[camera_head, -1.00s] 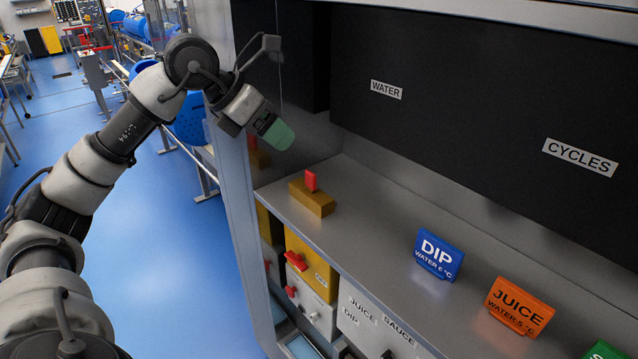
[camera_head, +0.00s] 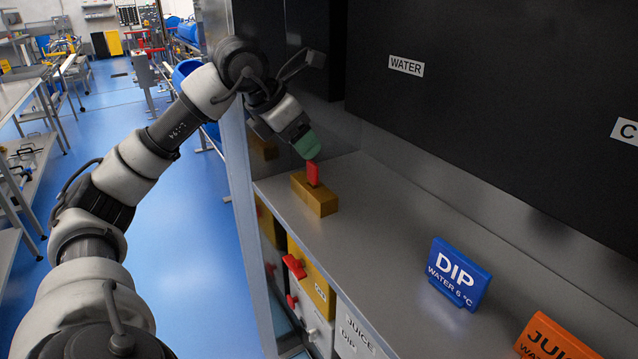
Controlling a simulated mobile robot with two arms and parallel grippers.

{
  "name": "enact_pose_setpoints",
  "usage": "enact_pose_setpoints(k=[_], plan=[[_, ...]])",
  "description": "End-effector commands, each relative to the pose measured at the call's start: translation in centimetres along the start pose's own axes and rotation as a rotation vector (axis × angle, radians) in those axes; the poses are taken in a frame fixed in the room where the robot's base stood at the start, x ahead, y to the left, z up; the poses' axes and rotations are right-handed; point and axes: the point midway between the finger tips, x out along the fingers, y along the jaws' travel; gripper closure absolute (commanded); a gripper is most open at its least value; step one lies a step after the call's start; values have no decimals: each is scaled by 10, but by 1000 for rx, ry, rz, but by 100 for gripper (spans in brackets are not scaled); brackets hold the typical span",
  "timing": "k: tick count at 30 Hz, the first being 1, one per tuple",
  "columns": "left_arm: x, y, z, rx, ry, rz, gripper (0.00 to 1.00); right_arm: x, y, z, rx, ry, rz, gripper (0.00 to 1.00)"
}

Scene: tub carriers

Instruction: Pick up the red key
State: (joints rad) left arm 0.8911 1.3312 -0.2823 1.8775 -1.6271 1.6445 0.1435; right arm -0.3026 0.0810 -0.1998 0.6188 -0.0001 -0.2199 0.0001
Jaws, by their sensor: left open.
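The red key (camera_head: 313,174) stands upright in a small brown-yellow block (camera_head: 316,197) at the left end of the grey shelf. My left gripper (camera_head: 307,146), with green fingertips, is just above the key and slightly left of its top in the picture. It is open. The fingertips overlap or nearly meet the key's top edge in view; I cannot tell whether they touch. My right gripper is not in view.
A blue DIP sign (camera_head: 458,274) and an orange JUICE sign (camera_head: 556,340) stand farther right on the shelf (camera_head: 385,235). A dark panel with a WATER label (camera_head: 406,65) hangs behind. Drawers with red handles (camera_head: 294,266) are below. The shelf between block and signs is clear.

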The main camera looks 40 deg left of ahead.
Motion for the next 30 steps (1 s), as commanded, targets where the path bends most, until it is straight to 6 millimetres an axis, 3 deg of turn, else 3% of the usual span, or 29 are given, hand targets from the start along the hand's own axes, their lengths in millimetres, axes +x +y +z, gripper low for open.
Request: enact_pose_setpoints(k=[4,11,21,30], plan=[[23,0,0,0,3,-1,34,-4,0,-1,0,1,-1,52],[40,0,-1,0,3,-1,34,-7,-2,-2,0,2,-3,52],[83,-1,-4,0,2,-3,34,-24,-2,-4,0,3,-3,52],[88,0,-4,1,-1,0,37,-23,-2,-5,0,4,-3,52]])
